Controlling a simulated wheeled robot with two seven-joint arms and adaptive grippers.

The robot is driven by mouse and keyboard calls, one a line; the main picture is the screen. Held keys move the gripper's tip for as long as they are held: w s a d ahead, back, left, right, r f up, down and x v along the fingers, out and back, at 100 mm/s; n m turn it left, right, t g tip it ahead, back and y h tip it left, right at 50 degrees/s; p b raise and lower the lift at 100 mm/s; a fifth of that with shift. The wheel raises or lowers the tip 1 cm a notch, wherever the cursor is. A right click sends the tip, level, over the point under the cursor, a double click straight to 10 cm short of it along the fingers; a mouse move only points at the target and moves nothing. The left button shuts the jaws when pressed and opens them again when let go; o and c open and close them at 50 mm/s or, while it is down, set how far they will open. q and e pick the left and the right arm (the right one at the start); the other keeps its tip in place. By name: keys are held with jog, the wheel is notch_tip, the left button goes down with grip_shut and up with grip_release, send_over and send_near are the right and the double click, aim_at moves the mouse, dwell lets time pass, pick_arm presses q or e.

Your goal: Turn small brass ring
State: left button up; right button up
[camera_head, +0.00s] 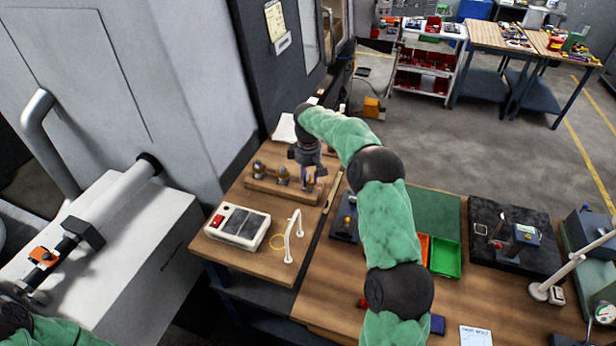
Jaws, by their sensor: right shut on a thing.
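My right gripper (308,168) points down over the right end of a wooden rack (262,186) on the left workbench. It is shut on a small part at that end of the rack, mostly hidden by the fingers. I cannot tell whether this part is the small brass ring. Other small brass-and-grey parts (258,168) stand in the rack to the left of the gripper.
A white box with a red switch (238,225) and a white curved stand (293,238) are in front of the rack. Green (445,258) and orange trays and a black slab (490,255) lie on the right bench. A large grey machine (170,60) stands behind, left.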

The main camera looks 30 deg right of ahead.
aim_at(308, 174)
jog(key=shift+r, duration=0.1)
dwell(0.4)
jog(key=o, duration=1.2)
jog(key=shift+c, duration=0.2)
notch_tip(308, 174, up, 12)
